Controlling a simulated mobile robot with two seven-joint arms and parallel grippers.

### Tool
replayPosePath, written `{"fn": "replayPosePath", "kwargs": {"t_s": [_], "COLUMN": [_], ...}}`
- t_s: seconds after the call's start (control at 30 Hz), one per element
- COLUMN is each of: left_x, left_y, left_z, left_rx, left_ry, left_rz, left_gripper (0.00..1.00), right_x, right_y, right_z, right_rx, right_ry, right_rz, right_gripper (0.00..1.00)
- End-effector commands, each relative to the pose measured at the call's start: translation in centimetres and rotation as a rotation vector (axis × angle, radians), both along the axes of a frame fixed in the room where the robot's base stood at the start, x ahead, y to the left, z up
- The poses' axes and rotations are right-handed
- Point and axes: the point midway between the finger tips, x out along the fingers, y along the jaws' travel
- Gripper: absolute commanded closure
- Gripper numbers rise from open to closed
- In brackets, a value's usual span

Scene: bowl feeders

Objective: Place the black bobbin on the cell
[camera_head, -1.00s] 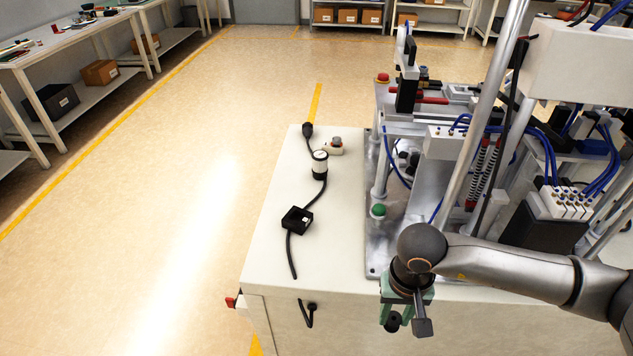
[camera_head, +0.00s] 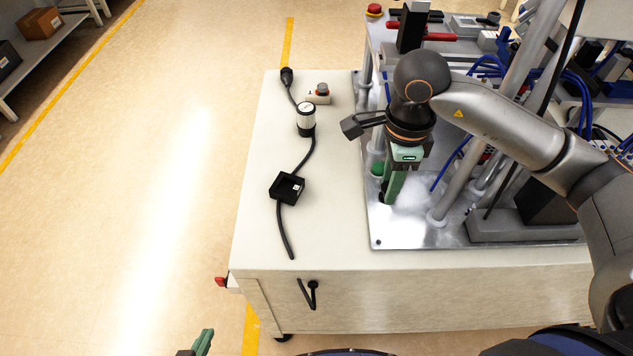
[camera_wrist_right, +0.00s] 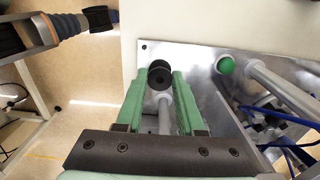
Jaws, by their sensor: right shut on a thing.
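The black bobbin (camera_wrist_right: 159,76) is a dark round piece with a hole in its face. My right gripper (camera_wrist_right: 160,83) is shut on it, with the bobbin between the green fingertips in the right wrist view. In the head view the right gripper (camera_head: 392,194) points down over the front left part of the cell's metal base plate (camera_head: 405,236). The bobbin is mostly hidden there, and I cannot tell whether it touches the plate.
The cell's posts (camera_head: 455,186) and blue hoses stand close to the right arm. A green button (camera_wrist_right: 226,65) is beside the gripper. On the white table top (camera_head: 335,225) lie a black box (camera_head: 287,188) with cable and a black-and-white cylinder (camera_head: 306,120).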

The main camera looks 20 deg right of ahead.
Motion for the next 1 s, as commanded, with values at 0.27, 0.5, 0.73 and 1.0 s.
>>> {"fn": "replayPosePath", "kwargs": {"t_s": [0.27, 0.5, 0.73, 1.0], "left_x": [-0.1, -0.1, -0.1, -0.1], "left_y": [0.0, 0.0, 0.0, 0.0], "left_z": [1.5, 1.7, 1.7, 2.4], "left_rx": [0.000, 0.000, 0.000, 0.001], "left_ry": [0.001, 0.002, 0.002, 0.003], "left_rz": [0.000, 0.000, 0.000, 0.000], "left_gripper": [1.00, 1.00, 1.00, 1.00], "right_x": [1.8, 2.7, 3.1, 3.2], "right_y": [6.6, 9.6, 10.8, 11.0], "right_z": [-2.7, -7.0, -8.6, -11.8], "right_rx": [0.004, 0.001, 0.001, 0.001], "right_ry": [0.004, 0.003, 0.003, 0.002], "right_rz": [0.006, 0.004, 0.002, 0.002], "right_gripper": [1.00, 1.00, 1.00, 1.00]}}
